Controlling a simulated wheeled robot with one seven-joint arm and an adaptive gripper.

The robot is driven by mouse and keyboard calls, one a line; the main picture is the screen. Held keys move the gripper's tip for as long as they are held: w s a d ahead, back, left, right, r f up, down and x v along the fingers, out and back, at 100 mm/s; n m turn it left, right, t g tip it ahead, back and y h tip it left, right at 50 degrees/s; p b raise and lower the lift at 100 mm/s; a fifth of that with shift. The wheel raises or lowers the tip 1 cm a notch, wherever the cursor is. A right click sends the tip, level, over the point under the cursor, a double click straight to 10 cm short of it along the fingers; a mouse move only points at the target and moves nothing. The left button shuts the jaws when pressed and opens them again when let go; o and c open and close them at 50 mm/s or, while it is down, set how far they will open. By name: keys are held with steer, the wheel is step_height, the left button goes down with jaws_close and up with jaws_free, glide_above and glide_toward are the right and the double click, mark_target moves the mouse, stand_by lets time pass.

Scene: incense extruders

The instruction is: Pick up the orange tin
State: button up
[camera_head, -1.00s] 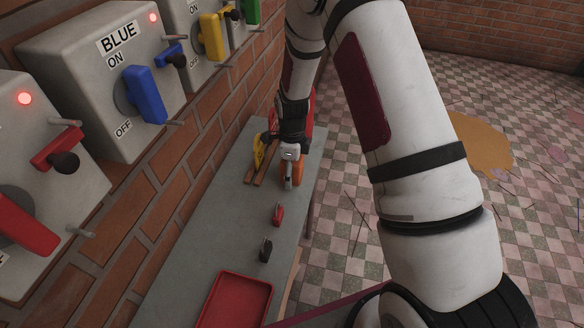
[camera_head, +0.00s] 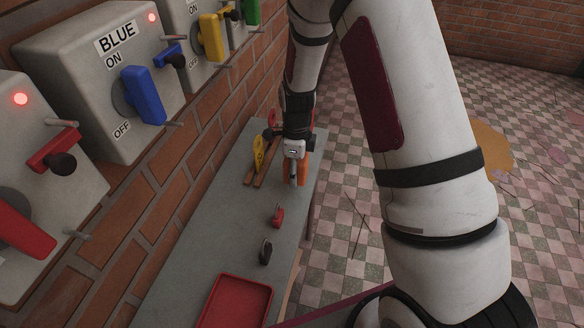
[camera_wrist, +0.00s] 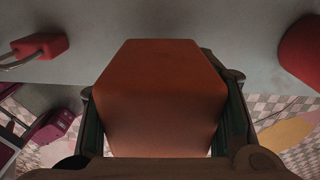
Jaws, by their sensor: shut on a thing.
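The orange tin (camera_head: 304,179) stands on the grey tabletop's right part, mostly hidden behind my gripper (camera_head: 295,174) in the head view. In the wrist view the tin (camera_wrist: 160,90) is a blocky, orange-red shape with angled corners, filling the middle. The dark fingers of my gripper lie along its left and right sides, shut on it. Its lower end is hidden by the gripper body. I cannot tell whether the tin still touches the table.
The grey table (camera_head: 195,235) holds a red padlock (camera_head: 277,217), a black padlock (camera_head: 265,252), a red tray (camera_head: 240,295), a yellow item (camera_head: 258,153) and brown sticks (camera_head: 262,175). Switch boxes, including a blue-handled one (camera_head: 100,80), overhang the left side. Open floor lies right.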

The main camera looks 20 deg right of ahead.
mark_target(299, 165)
steer(key=s+d+r, duration=0.1)
steer(key=s, duration=1.2)
steer(key=w+n, duration=0.1)
steer(key=n, duration=0.2)
steer(key=w+r+n, duration=0.1)
steer(key=w+n, duration=0.1)
steer(key=n, duration=0.1)
steer(key=w+a+r+n, duration=0.1)
steer(key=w+n, duration=0.1)
steer(key=n, duration=0.1)
steer(key=shift+n, duration=0.4)
steer(key=w+r+n, duration=0.1)
steer(key=n, duration=0.2)
steer(key=w+n, duration=0.2)
steer(key=n, duration=0.2)
steer(key=w+r+n, duration=0.1)
steer(key=w+n, duration=0.1)
steer(key=n, duration=0.1)
steer(key=shift+a+r, duration=0.1)
steer(key=shift+r, duration=0.25)
steer(key=n, duration=0.1)
steer(key=w+n, duration=0.1)
steer(key=n, duration=0.1)
steer(key=r+n, duration=0.1)
steer(key=shift+w, duration=0.3)
